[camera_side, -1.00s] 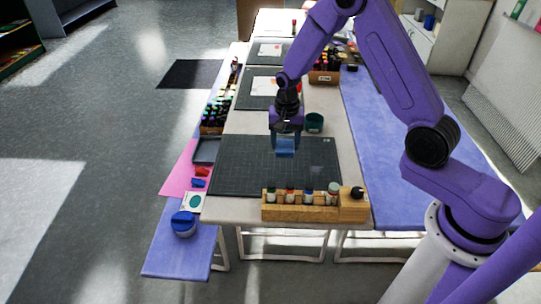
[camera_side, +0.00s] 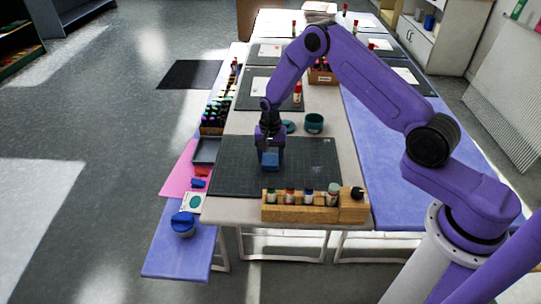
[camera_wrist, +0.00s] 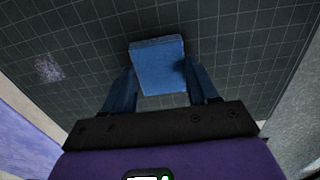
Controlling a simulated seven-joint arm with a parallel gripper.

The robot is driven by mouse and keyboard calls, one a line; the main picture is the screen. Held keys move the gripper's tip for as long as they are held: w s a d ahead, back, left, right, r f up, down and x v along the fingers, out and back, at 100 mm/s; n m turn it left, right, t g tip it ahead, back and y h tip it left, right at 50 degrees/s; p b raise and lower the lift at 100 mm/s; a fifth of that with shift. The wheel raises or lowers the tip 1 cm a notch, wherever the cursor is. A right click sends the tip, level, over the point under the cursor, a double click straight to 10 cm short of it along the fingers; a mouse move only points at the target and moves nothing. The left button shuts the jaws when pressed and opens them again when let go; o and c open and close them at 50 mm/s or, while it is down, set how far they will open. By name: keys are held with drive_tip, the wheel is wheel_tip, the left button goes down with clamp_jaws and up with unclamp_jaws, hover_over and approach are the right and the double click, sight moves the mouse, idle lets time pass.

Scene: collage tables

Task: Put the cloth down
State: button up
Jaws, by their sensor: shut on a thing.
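The cloth (camera_side: 270,160) is a small folded blue block low over the dark grid cutting mat (camera_side: 310,170) in the side view. My gripper (camera_side: 270,152) is shut on it. In the wrist view the cloth (camera_wrist: 158,65) sits between the two blue fingers of my gripper (camera_wrist: 160,85), with the mat (camera_wrist: 75,50) behind it. I cannot tell whether the cloth touches the mat. A pale smudge (camera_wrist: 48,68) shows on the mat.
A wooden rack (camera_side: 315,206) with several small bottles stands at the mat's front edge. A green cup (camera_side: 314,123) stands behind the mat. A black tray (camera_side: 206,151) and red and blue pieces lie to the left. The mat's right half is clear.

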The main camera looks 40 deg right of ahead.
sight(270, 159)
drive_tip(key=shift+f, duration=0.15)
drive_tip(key=o, duration=1)
drive_tip(key=shift+o, duration=0.2)
wheel_tip(270, 159, up, 12)
drive_tip(key=s+a+r+n, duration=0.5)
drive_tip(key=s+a+r, duration=0.2)
drive_tip(key=s+a+r+n, duration=0.1)
drive_tip(key=s+r+n, duration=0.35)
drive_tip(key=s, duration=0.65)
drive_tip(key=s+r+n, duration=0.3)
drive_tip(key=s+n, duration=0.3)
drive_tip(key=s, duration=0.4)
drive_tip(key=s+d+n, duration=0.4)
drive_tip(key=s+n, duration=0.2)
drive_tip(key=s, duration=0.5)
drive_tip(key=shift+s+d, duration=0.2)
drive_tip(key=shift+s, duration=0.05)
